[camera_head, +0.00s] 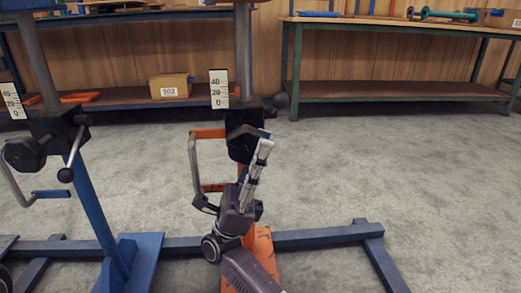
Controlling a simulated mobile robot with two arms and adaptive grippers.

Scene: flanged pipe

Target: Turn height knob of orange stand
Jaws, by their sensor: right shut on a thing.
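The orange stand (207,133) stands in the middle of the view, with a black housing on its post and a white height scale (219,89) above it. A dark faceted knob (240,146) sits on the front of the housing. My right gripper (263,147) reaches up from below, its light fingers at the knob's right side, and is shut on the knob. The fingers and wrist hide part of the knob and the lower post. A bent grey crank (194,165) with an orange grip hangs to the left. My left gripper is out of view.
A blue stand (87,205) with its own knob (25,153) and crank stands at the left. Blue base beams (325,235) lie across the floor. Benches with a cardboard box (171,86) are behind.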

